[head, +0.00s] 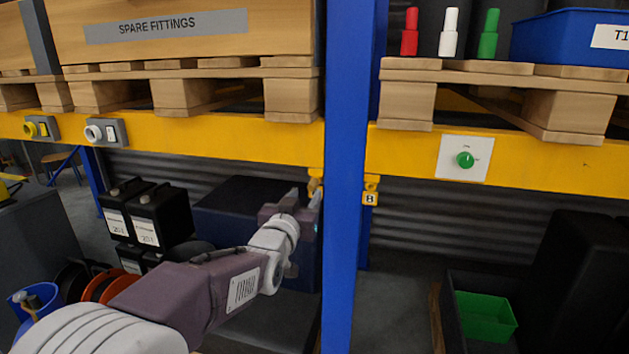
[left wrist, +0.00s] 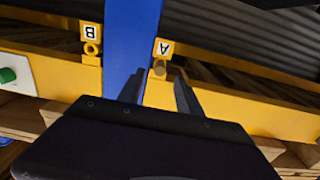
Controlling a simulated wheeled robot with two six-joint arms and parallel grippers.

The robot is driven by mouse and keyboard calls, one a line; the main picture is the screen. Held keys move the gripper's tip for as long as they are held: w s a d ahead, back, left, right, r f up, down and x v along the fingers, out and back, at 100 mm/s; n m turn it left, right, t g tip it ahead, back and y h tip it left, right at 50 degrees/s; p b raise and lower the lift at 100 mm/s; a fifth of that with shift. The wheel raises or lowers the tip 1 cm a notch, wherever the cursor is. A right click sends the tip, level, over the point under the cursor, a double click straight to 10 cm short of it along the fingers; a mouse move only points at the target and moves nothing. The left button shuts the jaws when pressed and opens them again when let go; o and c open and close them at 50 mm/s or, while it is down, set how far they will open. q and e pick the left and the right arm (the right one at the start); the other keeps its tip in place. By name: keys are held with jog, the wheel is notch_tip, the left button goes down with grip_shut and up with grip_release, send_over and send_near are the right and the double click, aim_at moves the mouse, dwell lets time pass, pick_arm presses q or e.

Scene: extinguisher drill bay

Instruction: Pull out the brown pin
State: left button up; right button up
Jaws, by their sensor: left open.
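The brown pin (left wrist: 160,68) shows end-on in the left wrist view, at a yellow bracket under the label A (left wrist: 163,48). That view is upside down. My left gripper (left wrist: 161,78) is open, with its two fingers pointing toward the pin, one to each side of it in the picture. I cannot tell how much gap is left to the pin. In the head view my left gripper (head: 306,197) is just left of the blue post, by a yellow bracket (head: 315,181); the pin itself is not clear there. My right gripper is not in view.
The blue post (head: 346,180) stands right beside my left gripper. The yellow beam (head: 230,150) runs above it. A bracket with label B (head: 369,198) sits right of the post. A green knob (head: 465,160) is on the beam. Black containers (head: 158,217) stand at left.

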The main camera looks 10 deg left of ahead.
aim_at(311, 188)
pick_arm(q)
jog(key=w, duration=0.4)
jog(key=shift+w+f+p, duration=0.1)
jog(key=shift+w+p, duration=0.05)
jog(key=shift+p, duration=0.2)
jog(key=shift+w+d, duration=0.1)
jog(key=shift+w, duration=0.95)
dwell(0.4)
grip_shut()
jog(key=shift+s, duration=0.1)
dwell(1.2)
